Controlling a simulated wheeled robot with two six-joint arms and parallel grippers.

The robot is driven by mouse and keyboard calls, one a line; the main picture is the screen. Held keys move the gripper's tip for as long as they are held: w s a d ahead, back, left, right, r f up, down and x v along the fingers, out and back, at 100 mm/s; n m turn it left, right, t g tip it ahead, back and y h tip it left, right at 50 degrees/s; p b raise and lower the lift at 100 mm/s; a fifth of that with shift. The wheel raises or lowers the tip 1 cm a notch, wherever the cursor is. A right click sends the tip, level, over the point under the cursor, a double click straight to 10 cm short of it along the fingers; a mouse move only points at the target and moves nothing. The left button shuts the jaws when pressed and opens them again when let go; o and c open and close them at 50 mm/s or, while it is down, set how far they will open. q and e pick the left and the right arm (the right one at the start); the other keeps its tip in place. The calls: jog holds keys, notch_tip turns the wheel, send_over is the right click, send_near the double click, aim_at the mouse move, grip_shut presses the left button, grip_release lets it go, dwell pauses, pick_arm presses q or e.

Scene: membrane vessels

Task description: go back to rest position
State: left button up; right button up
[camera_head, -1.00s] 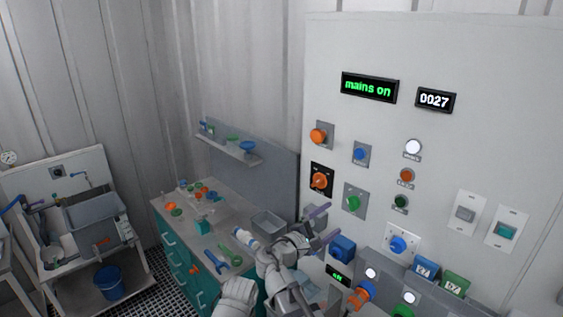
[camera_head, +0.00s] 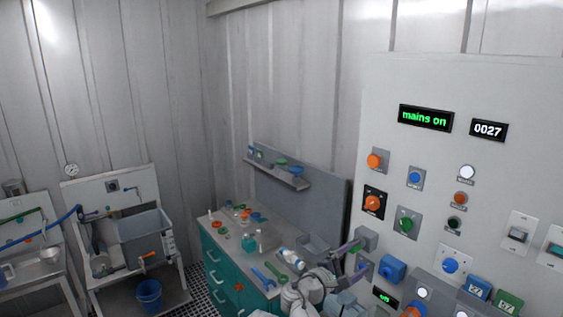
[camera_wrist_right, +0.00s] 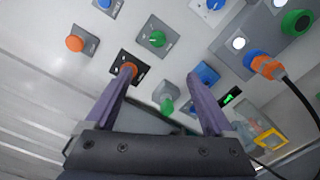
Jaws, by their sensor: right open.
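My right gripper (camera_head: 355,259) is in front of the lower left part of the light grey control panel (camera_head: 440,80) in the head view. Its purple fingers are apart with nothing between them. In the right wrist view my right gripper (camera_wrist_right: 160,76) faces the panel, its left fingertip overlapping the orange knob (camera_wrist_right: 127,72) on a black plate. I cannot tell whether it touches. That orange knob also shows in the head view (camera_head: 372,202). The panel display (camera_head: 425,117) reads "mains on". My left gripper is not in view.
A teal-drawer bench (camera_head: 222,270) with small coloured parts stands left of the panel, under a wall shelf (camera_head: 282,174). A grey sink stand (camera_head: 145,226) and a blue bucket (camera_head: 149,295) are farther left. An orange connector with a black cable (camera_wrist_right: 268,67) sticks out from the panel.

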jog(key=s+d+f+m+g+y, duration=0.2)
jog(key=s+f+m+g+y, duration=0.15)
jog(key=f, duration=0.45)
jog(key=s+d+f+m+g+y, duration=0.3)
jog(key=s+f+m+g, duration=0.15)
jog(key=f, duration=0.25)
jog(key=s+a+f+m+g+y+b, duration=0.1)
jog(key=s+a+f+y+b, duration=0.2)
jog(key=a+f, duration=0.6)
jog(key=s+a+f+g+y+b, duration=0.2)
jog(key=s+a+f+y+b, duration=0.1)
jog(key=s+a+f+b, duration=0.5)
jog(key=s+a, duration=0.2)
jog(key=shift+s+f+m, duration=0.3)
jog(key=shift+f+m, duration=0.05)
jog(key=shift+m, duration=0.05)
jog(key=shift+o, duration=0.3)
jog(key=shift+y, duration=0.25)
